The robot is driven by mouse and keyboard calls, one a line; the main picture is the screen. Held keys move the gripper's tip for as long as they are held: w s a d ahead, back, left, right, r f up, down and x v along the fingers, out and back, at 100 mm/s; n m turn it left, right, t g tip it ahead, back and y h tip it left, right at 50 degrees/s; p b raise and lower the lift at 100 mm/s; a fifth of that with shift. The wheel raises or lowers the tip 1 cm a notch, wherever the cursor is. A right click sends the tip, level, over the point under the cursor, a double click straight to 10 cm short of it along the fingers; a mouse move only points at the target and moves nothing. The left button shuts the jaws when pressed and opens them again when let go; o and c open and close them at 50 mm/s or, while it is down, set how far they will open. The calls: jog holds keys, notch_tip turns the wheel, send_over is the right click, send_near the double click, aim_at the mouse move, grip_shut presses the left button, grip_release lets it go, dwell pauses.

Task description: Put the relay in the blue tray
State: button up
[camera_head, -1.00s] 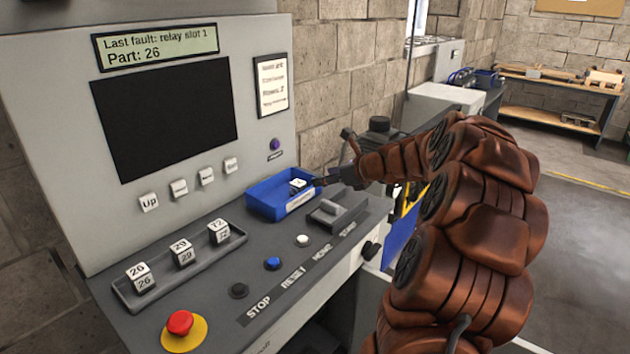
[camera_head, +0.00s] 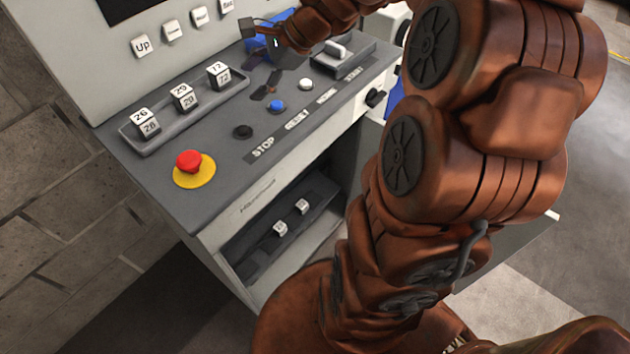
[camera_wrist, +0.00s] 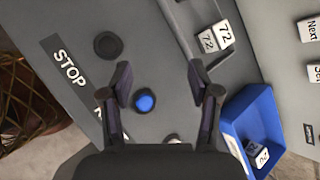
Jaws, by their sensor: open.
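White relay cubes numbered 26 (camera_head: 145,122), 29 (camera_head: 183,97) and 72 (camera_head: 218,75) stand in a row in a grey holder on the console. The 72 cube also shows in the wrist view (camera_wrist: 216,37). The blue tray (camera_wrist: 236,107) is at the right in the wrist view, with a white-labelled dark item (camera_wrist: 261,155) inside. In the head view my arm partly hides the tray (camera_head: 256,45). My gripper (camera_wrist: 160,80) is open and empty, pointing down over the console, between the 72 cube and the STOP label. The blue button shows between its fingers.
A red emergency button (camera_head: 189,161) stands at the console's front left. Black (camera_head: 242,131), blue (camera_head: 277,105) and white (camera_head: 306,83) buttons line the front. A lower shelf (camera_head: 262,240) holds two more cubes (camera_head: 280,229). A grey block (camera_head: 338,50) sits at the right.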

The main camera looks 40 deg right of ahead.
jog(key=s+a+n+g, duration=0.1)
jog(key=s+a+n, duration=0.1)
jog(key=s+a+f+n+g, duration=0.1)
jog(key=s+a+n, duration=0.1)
jog(key=s+a, duration=0.1)
jog(key=s+a+f+n, duration=0.1)
jog(key=s+a+n, duration=0.1)
jog(key=shift+s+a+g, duration=0.25)
jog(key=shift+s+g, duration=0.05)
jog(key=shift+g, duration=0.1)
jog(key=s+f+n+g+h, duration=0.2)
jog(key=s+n, duration=0.5)
jog(key=s, duration=0.4)
jog(key=s+f+n+g+h, duration=0.2)
jog(key=s+n+h, duration=0.2)
jog(key=s+n, duration=0.3)
jog(key=s, duration=0.3)
jog(key=shift+s+f+g, duration=0.4)
jog(key=shift+a, duration=0.1)
notch_tip(320, 180, up, 2)
jog(key=shift+r+p, duration=0.25)
jog(key=shift+p, duration=1)
